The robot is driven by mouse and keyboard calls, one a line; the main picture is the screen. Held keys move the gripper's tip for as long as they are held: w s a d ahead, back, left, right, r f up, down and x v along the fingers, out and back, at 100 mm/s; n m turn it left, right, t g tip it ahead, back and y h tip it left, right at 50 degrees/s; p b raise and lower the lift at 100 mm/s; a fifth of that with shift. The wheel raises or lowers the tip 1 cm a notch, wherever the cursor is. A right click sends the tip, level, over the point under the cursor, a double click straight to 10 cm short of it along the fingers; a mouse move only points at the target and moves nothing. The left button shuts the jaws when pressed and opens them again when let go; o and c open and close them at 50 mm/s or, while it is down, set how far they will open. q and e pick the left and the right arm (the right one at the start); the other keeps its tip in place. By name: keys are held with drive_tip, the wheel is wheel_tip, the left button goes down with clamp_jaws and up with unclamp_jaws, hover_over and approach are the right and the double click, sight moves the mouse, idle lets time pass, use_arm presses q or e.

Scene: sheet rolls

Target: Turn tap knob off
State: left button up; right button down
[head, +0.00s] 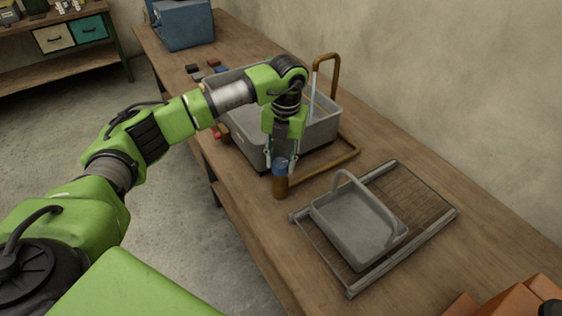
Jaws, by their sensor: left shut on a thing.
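The blue tap knob (280,167) sits on top of a short brown upright pipe (281,188) at the table's front side. My left gripper (281,160) points down from above and is shut on the knob, its fingers on either side. A brown pipe runs from the knob's post along the table to the curved brown spout (327,57) behind the grey basin (319,130). A pale blue streak that looks like water (312,88) hangs below the spout. The knob's turn angle cannot be told. My right gripper is out of view.
A grey basket with a handle (357,228) stands on a wire rack (420,206) right of the knob. A blue box (184,27) and small dark blocks (192,69) lie farther back. A wall runs along the table's far side.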

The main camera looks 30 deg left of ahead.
sight(284, 163)
use_arm(q)
drive_tip(key=shift+n, duration=1.2)
drive_tip(key=o, duration=1.1)
drive_tip(key=shift+o, duration=0.2)
wheel_tip(284, 163, up, 12)
drive_tip(key=shift+w+d, duration=0.2)
drive_tip(key=shift+d, duration=0.1)
